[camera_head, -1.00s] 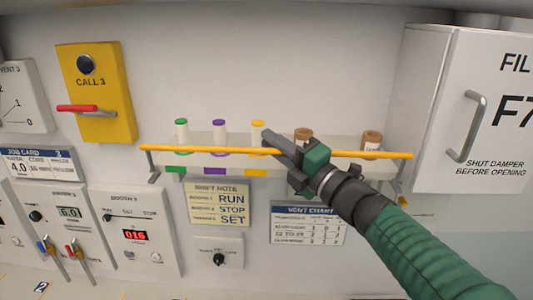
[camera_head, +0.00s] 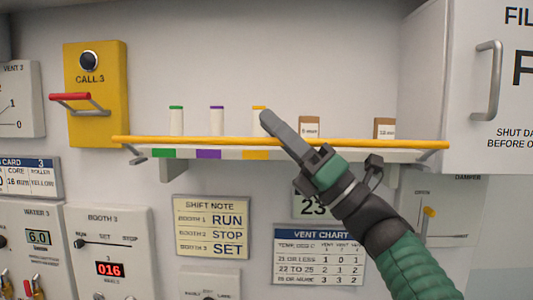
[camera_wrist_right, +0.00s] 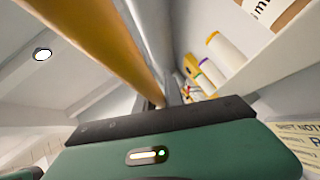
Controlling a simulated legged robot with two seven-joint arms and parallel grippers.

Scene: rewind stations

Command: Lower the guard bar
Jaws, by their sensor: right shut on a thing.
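The yellow guard bar (camera_head: 200,141) runs level across the front of the wall shelf (camera_head: 200,155), close to the height of its front edge. Short grey arms (camera_head: 134,158) join the bar at its ends. My right gripper (camera_head: 274,125) is shut on the bar near its middle, its grey fingers crossing it and pointing up and left. In the right wrist view the bar (camera_wrist_right: 105,45) runs beside the fingers, close to the palm. The exact grip is partly hidden there. My left gripper is not in view.
Green-capped (camera_head: 176,121), purple-capped (camera_head: 217,121) and yellow-capped (camera_head: 257,123) containers stand on the shelf, with brown ones (camera_head: 309,126) to their right. A white cabinet (camera_head: 445,60) adjoins the right end. A yellow call box (camera_head: 95,120) is left. Panels and a vent chart (camera_head: 318,255) lie below.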

